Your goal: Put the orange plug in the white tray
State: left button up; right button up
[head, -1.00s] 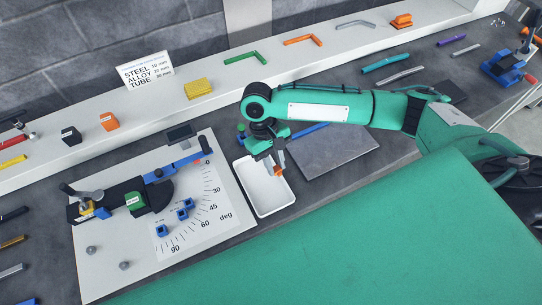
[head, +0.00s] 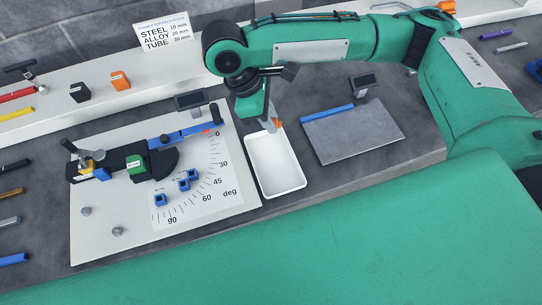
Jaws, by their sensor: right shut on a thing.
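The white tray (head: 276,190) lies on the grey bench, to the right of the angle board, and looks empty. My right gripper (head: 274,126) points down at the tray's far end. It is shut on the orange plug (head: 280,124), of which only a small part shows beside the fingers. The plug appears at or just above the tray's far rim; its exact height is hard to tell. My left gripper is not in view.
The white angle board (head: 110,235) with its blue arm (head: 186,133) is left of the tray. A grey plate (head: 355,135) with a blue bar (head: 327,114) is to the right. A black block (head: 79,92) and an orange block (head: 120,82) stand on the back ledge.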

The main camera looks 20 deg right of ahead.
send_over(275, 162)
jog(key=a, duration=0.1)
jog(key=f, duration=1.1)
jog(key=shift+w+a, duration=0.15)
jog(key=shift+w, duration=0.1)
jog(key=shift+f, duration=2.85)
jog(key=o, duration=0.9)
jog(key=shift+f, duration=0.15)
jog(key=shift+o, duration=0.2)
jog(key=shift+w+a+r, duration=0.1)
jog(key=shift+r, duration=0.2)
jog(key=v, duration=1.1)
jog(key=shift+r+b, duration=0.35)
jog(key=shift+b, duration=0.05)
jog(key=shift+a, duration=0.15)
